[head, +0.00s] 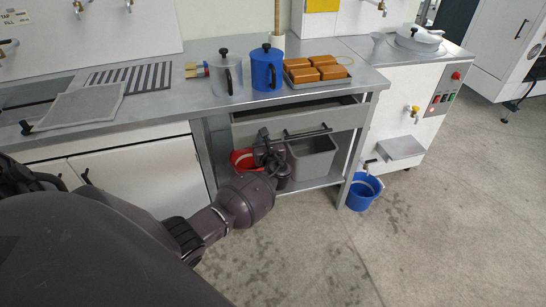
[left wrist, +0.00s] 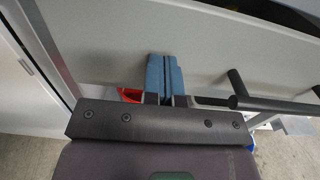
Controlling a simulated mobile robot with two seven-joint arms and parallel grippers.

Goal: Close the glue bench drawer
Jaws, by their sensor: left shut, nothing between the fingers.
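The grey glue bench drawer (head: 345,118) sits under the bench top, partly open, with a dark strip of its inside showing above its front panel. Its dark bar handle (head: 307,132) is on the front; in the left wrist view the handle (left wrist: 270,104) is to the right of my fingers. My left gripper (head: 263,135) is at the left part of the drawer front. Its blue fingertips (left wrist: 164,75) are together, empty, and point at the panel (left wrist: 215,70); I cannot tell whether they touch it. My right gripper is not in view.
On the bench top (head: 222,112) stand a grey pot (head: 227,75), a blue pot (head: 267,70) and orange blocks (head: 318,68) on a tray. A grey bin (head: 312,160) and a red container (head: 242,160) are on the lower shelf. A blue bucket (head: 362,190) stands beside the bench leg.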

